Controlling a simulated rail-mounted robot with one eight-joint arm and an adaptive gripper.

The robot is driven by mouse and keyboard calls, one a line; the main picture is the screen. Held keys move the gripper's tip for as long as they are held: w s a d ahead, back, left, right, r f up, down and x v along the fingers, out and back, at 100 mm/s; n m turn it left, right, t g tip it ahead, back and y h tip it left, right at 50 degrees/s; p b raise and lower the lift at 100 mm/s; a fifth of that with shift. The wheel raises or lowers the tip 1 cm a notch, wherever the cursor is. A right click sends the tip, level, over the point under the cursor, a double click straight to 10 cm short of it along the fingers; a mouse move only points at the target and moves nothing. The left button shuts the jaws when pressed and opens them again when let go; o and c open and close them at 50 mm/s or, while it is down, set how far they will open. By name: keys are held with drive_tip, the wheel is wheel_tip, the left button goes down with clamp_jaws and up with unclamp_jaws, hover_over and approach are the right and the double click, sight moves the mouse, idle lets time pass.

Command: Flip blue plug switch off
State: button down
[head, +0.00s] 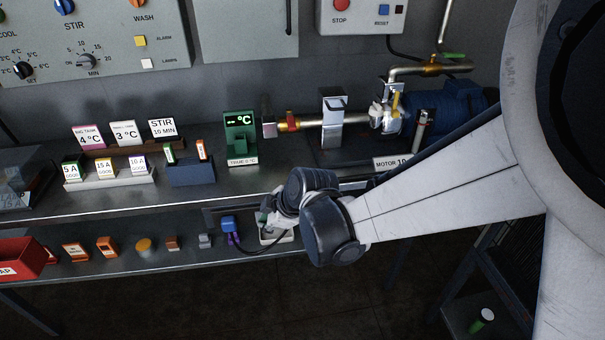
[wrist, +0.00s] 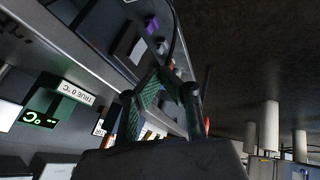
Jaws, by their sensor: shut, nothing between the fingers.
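The blue plug (head: 229,224) sits on the lower shelf in the head view, with a purple part just below it. My gripper (head: 264,215) is just right of the plug in the head view, over a pale socket block (head: 278,238), and partly hidden by my wrist. In the wrist view my gripper (wrist: 165,72) has its green-padded fingers converging at the tips, shut and empty. I cannot tell whether it touches the block.
A dark cable (head: 262,251) runs between the plug and the socket block. A grey block (head: 205,241) stands left of the plug, with several small orange and brown items further left. The upper shelf's front edge (head: 120,206) runs above. A green temperature display (head: 240,130) stands on it.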

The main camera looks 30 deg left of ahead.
drive_tip(key=w+a+p+v, duration=0.1)
drive_tip(key=p+v, duration=0.2)
drive_tip(key=v, duration=0.4)
drive_tip(key=shift+s+d+r+p, duration=0.2)
drive_tip(key=shift+d+r+p, duration=0.1)
drive_tip(key=shift+r, duration=0.4)
drive_tip(key=w+d+r+m+t+h+p, duration=0.15)
drive_tip(key=d+r+m, duration=0.45)
drive_tip(key=d, duration=0.6)
drive_tip(key=w+d+r+m+t+h+p, duration=0.1)
drive_tip(key=w+d+r+m, duration=0.25)
drive_tip(key=d+r, duration=0.6)
drive_tip(key=s+d+r+m+t+h+p, duration=0.1)
drive_tip(key=s+d+m, duration=0.2)
drive_tip(key=d, duration=0.6)
drive_tip(key=s+d+r+m+t+h+p, duration=0.1)
drive_tip(key=s+d+m, duration=0.3)
drive_tip(key=d, duration=0.5)
drive_tip(key=s+d+r+m+t+h+p, duration=0.1)
drive_tip(key=s+d+r+m+h+p, duration=0.1)
drive_tip(key=d+m, duration=0.5)
drive_tip(key=shift+s+d+r, duration=0.65)
drive_tip(key=shift+s+d, duration=0.3)
drive_tip(key=shift+d, duration=0.3)
